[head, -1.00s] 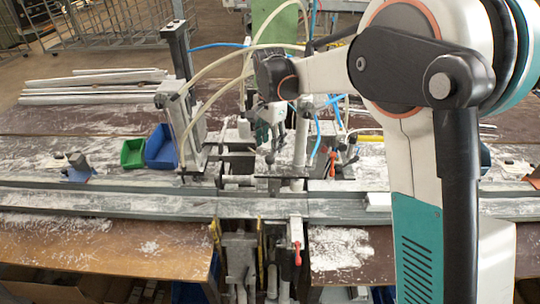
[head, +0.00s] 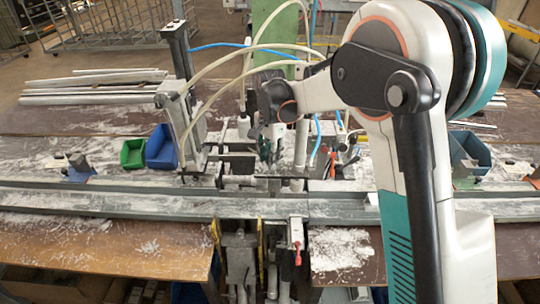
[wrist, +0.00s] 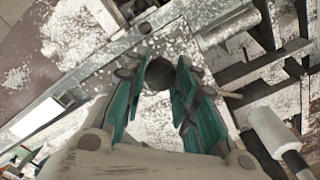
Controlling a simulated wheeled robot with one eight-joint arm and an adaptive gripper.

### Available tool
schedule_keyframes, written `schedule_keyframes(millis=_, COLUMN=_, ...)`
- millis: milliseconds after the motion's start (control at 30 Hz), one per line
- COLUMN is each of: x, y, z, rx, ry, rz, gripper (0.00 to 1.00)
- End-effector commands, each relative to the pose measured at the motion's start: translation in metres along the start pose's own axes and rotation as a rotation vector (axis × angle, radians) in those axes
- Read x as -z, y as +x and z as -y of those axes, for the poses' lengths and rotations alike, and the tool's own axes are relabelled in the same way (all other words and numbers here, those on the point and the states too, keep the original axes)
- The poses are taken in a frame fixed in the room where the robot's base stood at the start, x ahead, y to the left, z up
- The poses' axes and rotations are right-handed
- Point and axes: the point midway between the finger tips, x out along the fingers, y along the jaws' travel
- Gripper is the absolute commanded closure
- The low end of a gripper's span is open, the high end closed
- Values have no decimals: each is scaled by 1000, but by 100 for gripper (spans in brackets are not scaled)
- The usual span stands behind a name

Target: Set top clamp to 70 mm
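My gripper (wrist: 159,80) is open, with its two teal fingers apart. A dark round knob (wrist: 160,73) shows between the fingertips in the wrist view; I cannot tell whether either finger touches it. In the head view my gripper (head: 266,152) points down into the clamp assembly at the middle of the bench and hides the knob. A grey upright clamp column (head: 190,118) stands left of it. No scale or millimetre reading is legible, so the top clamp's setting cannot be told.
Long metal profile rails (head: 110,203) run across the bench front. A green bin (head: 132,153) and a blue bin (head: 160,148) stand at left. Pale hoses (head: 215,60) arch close over my wrist. A red-handled lever (head: 332,165) is right of the gripper. White chips litter the bench.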

Motion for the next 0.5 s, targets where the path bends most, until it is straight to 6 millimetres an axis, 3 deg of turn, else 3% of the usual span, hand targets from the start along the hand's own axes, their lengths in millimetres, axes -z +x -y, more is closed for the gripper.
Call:
schedule_keyframes(millis=167, x=0, y=-6, z=0, rx=1, ry=0, rz=0, gripper=100)
schedule_keyframes(millis=367, x=0, y=-34, z=1, rx=1, ry=0, rz=0, gripper=100)
schedule_keyframes(millis=500, x=0, y=-36, z=1, rx=1, ry=0, rz=0, gripper=100)
